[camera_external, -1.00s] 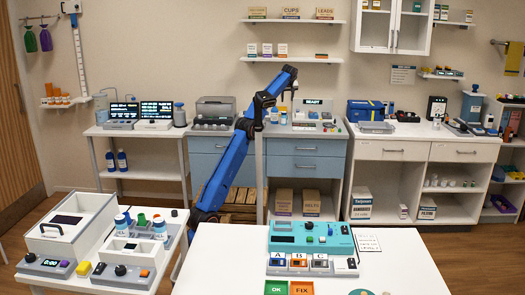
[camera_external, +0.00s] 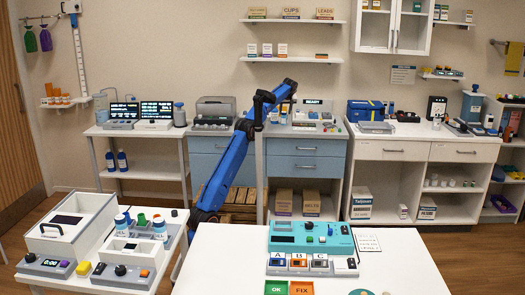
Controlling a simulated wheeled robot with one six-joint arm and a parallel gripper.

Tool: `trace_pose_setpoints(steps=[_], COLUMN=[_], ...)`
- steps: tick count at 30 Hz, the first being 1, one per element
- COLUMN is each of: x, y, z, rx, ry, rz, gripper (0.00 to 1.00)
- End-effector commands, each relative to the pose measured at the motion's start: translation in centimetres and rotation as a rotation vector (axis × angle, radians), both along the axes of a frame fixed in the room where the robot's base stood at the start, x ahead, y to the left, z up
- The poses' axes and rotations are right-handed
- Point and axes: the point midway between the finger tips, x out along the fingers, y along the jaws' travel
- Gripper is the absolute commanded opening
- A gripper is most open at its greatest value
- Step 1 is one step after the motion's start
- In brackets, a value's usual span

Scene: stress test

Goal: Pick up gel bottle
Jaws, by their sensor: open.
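My blue arm reaches up toward the back counter, and my gripper (camera_external: 293,101) is open at its end, small and dark in this view. Two small bottles with blue and white parts (camera_external: 274,116) stand on the back counter just below and left of my gripper. They look like possible gel bottles, but their labels are too small to read. My gripper appears above and beside them; I cannot tell the exact gap in depth. Nothing shows held in it.
A READY display (camera_external: 313,103) and devices stand right of the bottles. A grey-lidded box (camera_external: 214,106) stands left. A shelf (camera_external: 291,59) hangs above. The white front table (camera_external: 225,262) bears a teal device (camera_external: 310,237); a left cart holds a white box (camera_external: 72,229) and jars.

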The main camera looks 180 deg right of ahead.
Motion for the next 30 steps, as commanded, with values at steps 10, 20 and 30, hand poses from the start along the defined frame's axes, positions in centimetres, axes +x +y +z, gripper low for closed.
trace_pose_setpoints(steps=[10,20,30], x=[-2.4,-3.6,-5.3], y=[-0.5,-0.6,-0.9], z=[-3.9,-5.8,-8.6], rx=[0.0,-0.001,0.0], ry=[0.0,-0.001,0.0], rz=[0.0,0.001,0.0], gripper=[0.43,0.43,0.43])
